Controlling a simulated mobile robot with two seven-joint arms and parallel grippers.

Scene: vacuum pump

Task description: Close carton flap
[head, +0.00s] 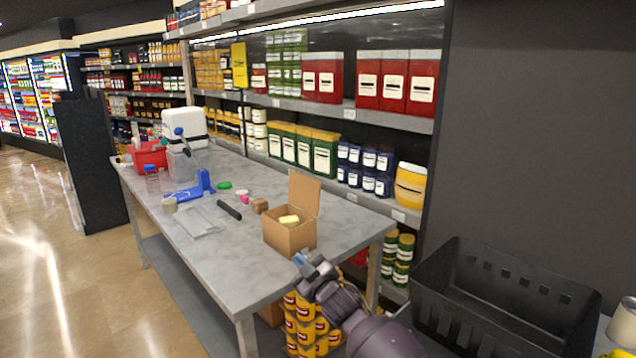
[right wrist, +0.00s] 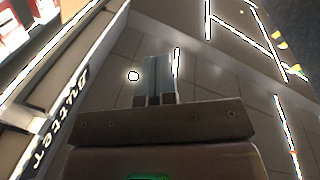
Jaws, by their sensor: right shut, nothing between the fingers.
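A small brown carton (head: 290,236) stands upright near the front right edge of the grey table. Its flap (head: 304,194) stands up from the back right side, so the top is open. A pale yellow block (head: 289,220) shows inside the carton. My right gripper (head: 299,259) is just in front of and below the carton's front right corner in the picture; whether it touches the carton I cannot tell. Its fingers (right wrist: 159,78) are together and empty in the right wrist view, which shows floor and shelving but no carton. My left gripper is not in view.
The table (head: 262,278) also holds a small brown block (head: 260,206), a black bar-shaped item (head: 229,210), a blue stand (head: 204,181) and a red bin (head: 150,155). A black crate (head: 500,300) stands at the right. Stocked shelves (head: 340,112) run behind the table.

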